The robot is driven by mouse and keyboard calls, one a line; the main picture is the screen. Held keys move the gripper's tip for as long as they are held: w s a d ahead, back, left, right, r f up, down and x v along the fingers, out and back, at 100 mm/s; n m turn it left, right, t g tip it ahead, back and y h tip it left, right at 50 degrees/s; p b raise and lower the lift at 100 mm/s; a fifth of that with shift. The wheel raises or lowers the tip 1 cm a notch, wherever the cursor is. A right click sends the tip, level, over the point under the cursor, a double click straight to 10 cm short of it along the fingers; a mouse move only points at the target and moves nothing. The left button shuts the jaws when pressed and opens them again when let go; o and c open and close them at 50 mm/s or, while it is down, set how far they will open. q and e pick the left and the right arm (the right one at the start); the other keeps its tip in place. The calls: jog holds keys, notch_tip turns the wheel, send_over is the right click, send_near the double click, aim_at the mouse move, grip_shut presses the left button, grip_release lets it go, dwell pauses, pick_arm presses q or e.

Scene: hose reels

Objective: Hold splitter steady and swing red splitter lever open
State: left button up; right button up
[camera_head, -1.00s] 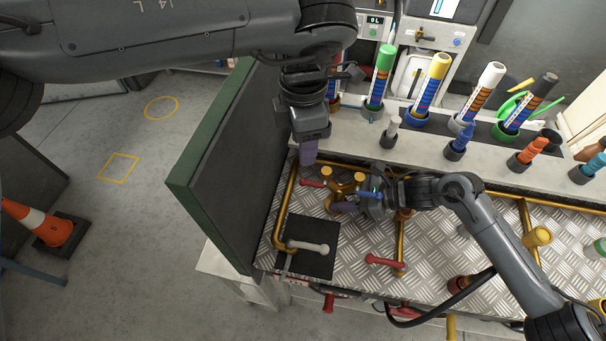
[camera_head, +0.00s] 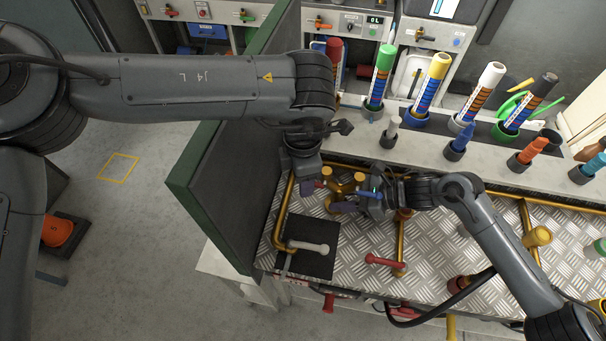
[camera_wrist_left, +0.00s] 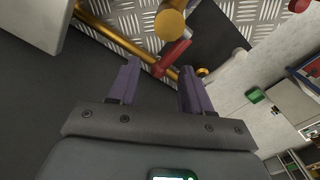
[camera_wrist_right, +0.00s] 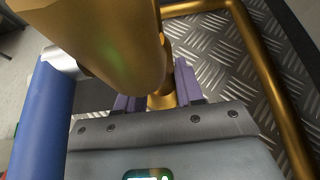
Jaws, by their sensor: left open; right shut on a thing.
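The gold splitter (camera_head: 345,187) is on the checker-plate bench near the green-edged panel. Its red lever (camera_wrist_left: 173,56) shows in the left wrist view, its end between the fingertips of my open left gripper (camera_wrist_left: 160,68). No contact is visible. In the head view, my left gripper (camera_head: 309,187) is at the splitter's left side, partly covering the lever. My right gripper (camera_wrist_right: 156,88) is shut on the splitter, around a gold stem partly hidden by a larger gold part. The splitter's blue lever (camera_wrist_right: 42,125) stands beside that part.
A dark panel with a green edge (camera_head: 225,215) rises close beside my left arm. A light-handled valve (camera_head: 308,247) and a red-handled valve (camera_head: 384,262) sit nearer the front. Several coloured nozzles stand along the back shelf.

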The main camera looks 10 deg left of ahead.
pick_arm(q)
grip_shut()
dwell(0.4)
jog(key=shift+d+r+y, duration=0.25)
jog(key=shift+y, duration=0.65)
jog(key=shift+d+r+y, duration=0.25)
jog(key=shift+r+y, duration=0.05)
jog(key=shift+y, duration=0.6)
jog(key=shift+d+r+y, duration=0.25)
jog(key=shift+y, duration=0.65)
jog(key=shift+d+r, duration=0.1)
jog(key=shift+d+r+y, duration=0.1)
jog(key=shift+y, duration=0.2)
grip_release()
